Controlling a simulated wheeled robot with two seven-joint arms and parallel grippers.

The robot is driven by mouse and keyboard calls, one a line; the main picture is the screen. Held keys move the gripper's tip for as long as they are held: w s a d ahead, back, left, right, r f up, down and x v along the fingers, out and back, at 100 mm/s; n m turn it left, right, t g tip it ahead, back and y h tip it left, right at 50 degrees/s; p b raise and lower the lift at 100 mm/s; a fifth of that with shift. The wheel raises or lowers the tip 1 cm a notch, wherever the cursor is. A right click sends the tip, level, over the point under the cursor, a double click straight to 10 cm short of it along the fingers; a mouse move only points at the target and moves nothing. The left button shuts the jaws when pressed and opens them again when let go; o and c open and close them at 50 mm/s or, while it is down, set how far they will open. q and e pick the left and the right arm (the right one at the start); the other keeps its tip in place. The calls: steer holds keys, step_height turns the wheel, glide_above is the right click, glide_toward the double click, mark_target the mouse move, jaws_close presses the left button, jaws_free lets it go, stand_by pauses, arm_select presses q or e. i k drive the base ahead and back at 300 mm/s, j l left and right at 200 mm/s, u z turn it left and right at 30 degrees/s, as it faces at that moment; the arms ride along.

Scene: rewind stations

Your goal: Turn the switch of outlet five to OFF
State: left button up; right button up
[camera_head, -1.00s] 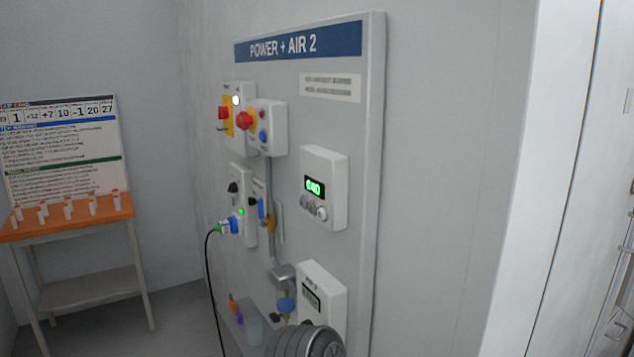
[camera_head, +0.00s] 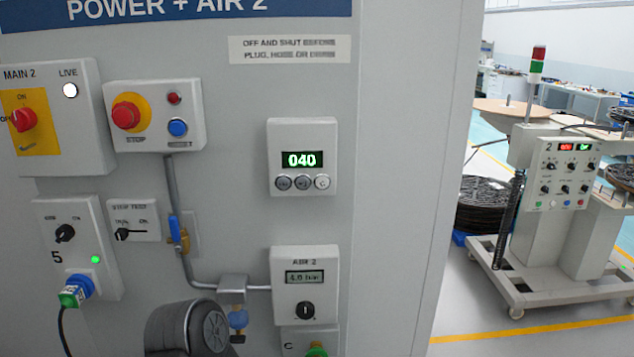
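The outlet five box (camera_head: 82,275) is on the left of the panel, a pale box marked 5. Its black rotary switch (camera_head: 64,233) sits below small labels, ON at the right. The knob seems to point up and right, toward ON, but it is small. A green lamp (camera_head: 95,259) on the box is lit. Neither gripper is in view. A dark grey rounded arm part of mine shows at the bottom centre, apart from the outlet in the picture.
The panel (camera_head: 400,130) also carries the MAIN 2 box (camera_head: 83,140), a red stop button (camera_head: 126,115), a small switch box (camera_head: 134,221), a display (camera_head: 301,160) reading 040 and the AIR 2 box (camera_head: 305,290). A wheeled machine (camera_head: 560,180) stands at the right.

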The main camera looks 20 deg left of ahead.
mark_target(65, 232)
steer(key=k+j, duration=0.3)
steer(key=j, duration=0.15)
steer(key=k+j, duration=0.3)
steer(key=j, duration=0.15)
steer(key=k+j, duration=0.3)
steer(key=j, duration=0.15)
